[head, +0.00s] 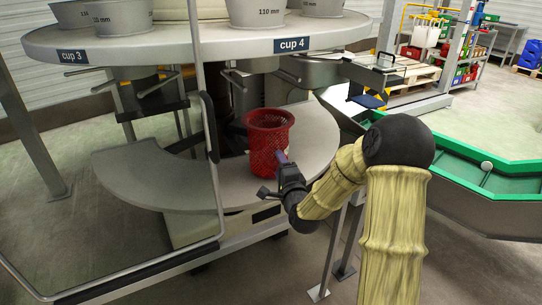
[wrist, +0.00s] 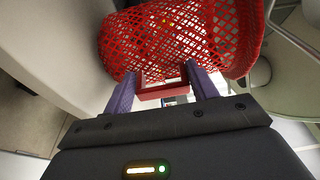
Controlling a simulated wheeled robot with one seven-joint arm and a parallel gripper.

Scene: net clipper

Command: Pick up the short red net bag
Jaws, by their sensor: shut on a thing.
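The short red net bag (head: 268,135) is an open-topped mesh cylinder. It stands upright on or just above the grey lower shelf, below the cup 4 label; whether it touches the shelf I cannot tell. My gripper (head: 282,158) reaches it from the lower right. In the wrist view the red mesh (wrist: 170,40) fills the top of the picture, and my gripper's two purple fingers (wrist: 160,88) are shut on a red part at the bag's near side. The bag's far side is hidden.
The grey curved shelf (head: 150,180) spreads to the left and is bare there. The round upper table (head: 180,45) with grey cups overhangs the bag. A thin metal frame (head: 212,150) stands left of it. A green-edged conveyor (head: 480,172) lies to the right.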

